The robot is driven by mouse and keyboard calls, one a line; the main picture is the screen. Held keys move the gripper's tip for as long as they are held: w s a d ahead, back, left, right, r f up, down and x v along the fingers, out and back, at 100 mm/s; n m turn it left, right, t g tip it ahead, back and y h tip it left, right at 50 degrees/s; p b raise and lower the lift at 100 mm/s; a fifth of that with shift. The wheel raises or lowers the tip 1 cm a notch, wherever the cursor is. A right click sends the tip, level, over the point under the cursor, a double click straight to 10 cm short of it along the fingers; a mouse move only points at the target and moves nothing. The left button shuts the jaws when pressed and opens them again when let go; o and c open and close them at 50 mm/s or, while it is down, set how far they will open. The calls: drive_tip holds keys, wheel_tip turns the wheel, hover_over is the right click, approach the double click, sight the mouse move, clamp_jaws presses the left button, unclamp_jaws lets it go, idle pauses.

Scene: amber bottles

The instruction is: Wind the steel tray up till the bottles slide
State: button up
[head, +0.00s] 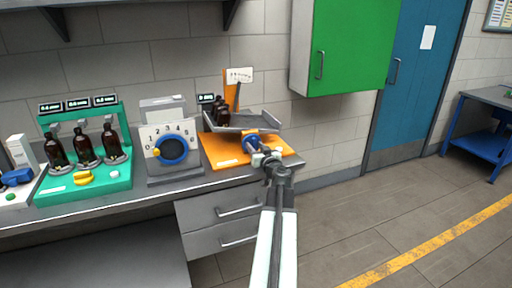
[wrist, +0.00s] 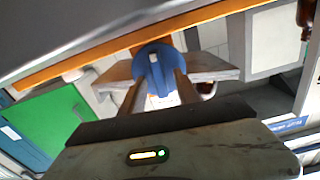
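The steel tray (head: 258,121) is mounted over an orange base (head: 222,153) on the bench. Dark amber bottles (head: 221,112) stand close together at its left end; their exact number is hard to tell. A blue knob (head: 250,139) is at the front of this stand. My gripper (head: 267,157) reaches to the knob from the front. In the wrist view the blue knob (wrist: 153,66), with a pale bar on its face, fills the space between my two fingers, which appear shut on it. Part of its rim is hidden by the fingers.
Left of the stand is a grey device with a numbered dial (head: 172,148). Further left, a teal rack (head: 108,179) holds three amber bottles under displays. A green cabinet (head: 350,45) hangs at the upper right.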

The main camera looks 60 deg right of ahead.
drive_tip(key=shift+w+d, duration=0.2)
clamp_jaws()
drive_tip(key=shift+m, duration=0.4)
drive_tip(key=m, duration=0.3)
drive_tip(key=shift+s+d, duration=0.1)
drive_tip(key=shift+s, duration=0.05)
drive_tip(key=shift+f+m, duration=0.1)
drive_tip(key=shift+m, duration=1.9)
